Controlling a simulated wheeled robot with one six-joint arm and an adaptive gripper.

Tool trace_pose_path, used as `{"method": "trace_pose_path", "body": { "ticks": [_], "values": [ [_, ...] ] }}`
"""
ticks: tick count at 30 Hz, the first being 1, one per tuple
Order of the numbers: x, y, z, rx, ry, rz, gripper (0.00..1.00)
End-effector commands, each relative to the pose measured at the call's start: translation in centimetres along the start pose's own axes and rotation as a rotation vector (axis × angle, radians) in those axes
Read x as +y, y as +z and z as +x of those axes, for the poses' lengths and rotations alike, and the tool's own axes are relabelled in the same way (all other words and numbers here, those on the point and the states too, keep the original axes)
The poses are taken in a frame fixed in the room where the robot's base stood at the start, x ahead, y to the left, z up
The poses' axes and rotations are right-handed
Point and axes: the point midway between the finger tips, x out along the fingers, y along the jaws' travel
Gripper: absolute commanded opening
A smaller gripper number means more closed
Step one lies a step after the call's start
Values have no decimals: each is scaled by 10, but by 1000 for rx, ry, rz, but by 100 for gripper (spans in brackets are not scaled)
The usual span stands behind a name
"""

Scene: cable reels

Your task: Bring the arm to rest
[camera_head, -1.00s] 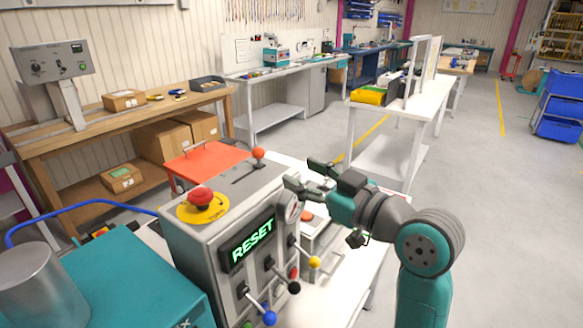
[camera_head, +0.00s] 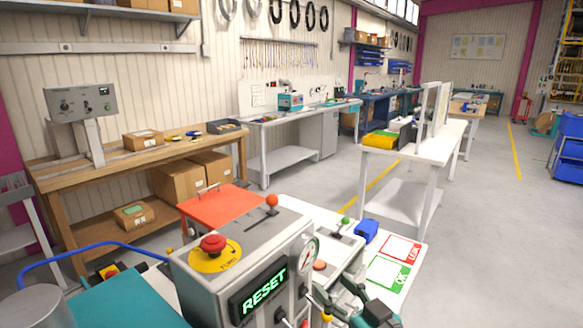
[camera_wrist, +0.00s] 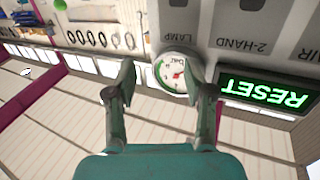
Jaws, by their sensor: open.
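My gripper (camera_head: 365,306) is at the bottom of the head view, in front of the grey control box's right side, with part of my arm cut off by the lower edge. In the wrist view my gripper (camera_wrist: 160,80) is open, its two fingers apart with nothing between them. The round pressure gauge (camera_wrist: 175,75) shows between and beyond the fingers. The grey control box (camera_head: 225,268) has a lit green RESET display (camera_head: 264,291), a red mushroom button (camera_head: 213,243) on a yellow plate and a red-knobbed lever (camera_head: 272,200). I cannot tell the exact gap between fingers and box.
A white table carries red and green marked cards (camera_head: 397,250) and a blue block (camera_head: 367,230) right of the box. A red-orange panel (camera_head: 222,208) lies behind it. A wooden bench (camera_head: 62,172) stands left, a white shelf table (camera_head: 410,160) behind. The floor at right (camera_head: 480,250) is clear.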

Motion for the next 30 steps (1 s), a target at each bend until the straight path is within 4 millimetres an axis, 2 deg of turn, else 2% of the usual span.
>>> {"method": "trace_pose_path", "body": {
  "ticks": [1, 3, 8, 15, 24, 30],
  "values": [
    [0, 20, -8, -13, 26, 23, 53],
    [1, 43, -19, -23, 62, 50, 53],
    [2, 91, -48, -46, 144, 99, 53],
    [-4, 154, -102, -81, 259, 145, 53],
    [-22, 211, -182, -125, 381, 162, 53],
    [-40, 235, -238, -154, 443, 154, 53]
  ]
}}
